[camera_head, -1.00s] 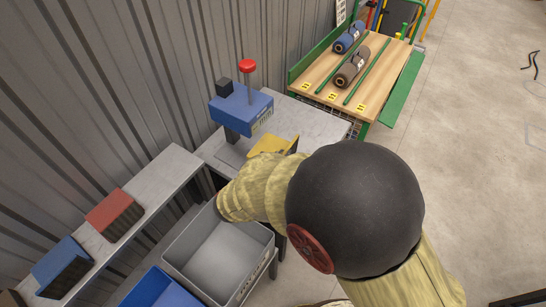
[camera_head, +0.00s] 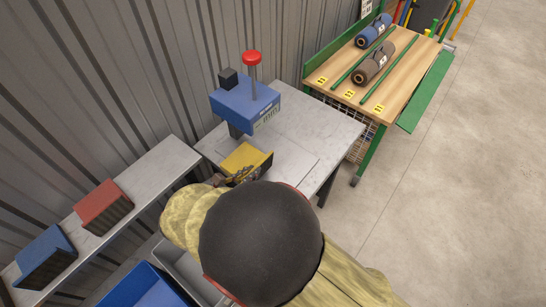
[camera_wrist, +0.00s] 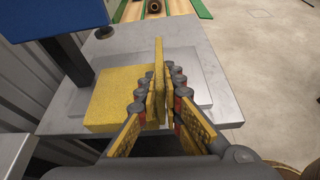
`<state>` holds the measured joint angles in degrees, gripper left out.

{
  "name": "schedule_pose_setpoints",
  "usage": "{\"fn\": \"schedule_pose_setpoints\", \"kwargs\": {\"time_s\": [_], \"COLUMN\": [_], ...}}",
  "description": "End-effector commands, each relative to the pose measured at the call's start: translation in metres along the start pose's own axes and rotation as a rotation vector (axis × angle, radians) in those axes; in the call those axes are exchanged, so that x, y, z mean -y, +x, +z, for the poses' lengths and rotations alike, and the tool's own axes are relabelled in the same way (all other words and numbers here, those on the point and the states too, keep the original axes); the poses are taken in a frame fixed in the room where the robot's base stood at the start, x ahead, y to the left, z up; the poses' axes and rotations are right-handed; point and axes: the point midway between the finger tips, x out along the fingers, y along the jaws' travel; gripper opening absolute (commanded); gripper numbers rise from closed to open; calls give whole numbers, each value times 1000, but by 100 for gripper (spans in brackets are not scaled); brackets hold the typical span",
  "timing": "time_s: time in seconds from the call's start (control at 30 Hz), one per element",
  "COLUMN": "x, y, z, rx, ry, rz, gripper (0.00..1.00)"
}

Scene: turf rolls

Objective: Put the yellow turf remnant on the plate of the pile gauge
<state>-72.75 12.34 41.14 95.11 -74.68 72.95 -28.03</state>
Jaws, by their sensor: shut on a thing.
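The yellow turf remnant (camera_head: 245,158) is a flat piece with an upright strip along one side. My gripper (camera_wrist: 166,78) is shut on this strip, and the flat part shows to its left in the wrist view (camera_wrist: 112,97). The pile gauge (camera_head: 245,107) is a blue head with a red knob on a post, standing on a grey table. The gauge's plate (camera_head: 298,160) is a pale rectangle, also visible in the wrist view (camera_wrist: 196,82). The remnant overlaps the plate in both views; I cannot tell whether it touches it. My arm hides the near side.
A grey shelf (camera_head: 150,172) at left bears a red remnant (camera_head: 103,205) and a blue remnant (camera_head: 45,256). A blue bin (camera_head: 145,287) and a grey bin lie below. A wooden bench (camera_head: 398,75) with turf rolls stands behind right. Open floor is at right.

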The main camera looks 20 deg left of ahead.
Motion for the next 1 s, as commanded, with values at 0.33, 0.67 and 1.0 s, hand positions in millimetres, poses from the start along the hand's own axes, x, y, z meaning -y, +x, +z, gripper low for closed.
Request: {"fn": "schedule_pose_setpoints", "kwargs": {"time_s": [0.33,0.67,1.0], "x": [-2,-4,-2], "y": [76,100,116], "z": [30,42,10], "rx": [1,1,1], "ry": [3,3,2], "rz": [-2,0,3], "gripper": [0,0,0]}}
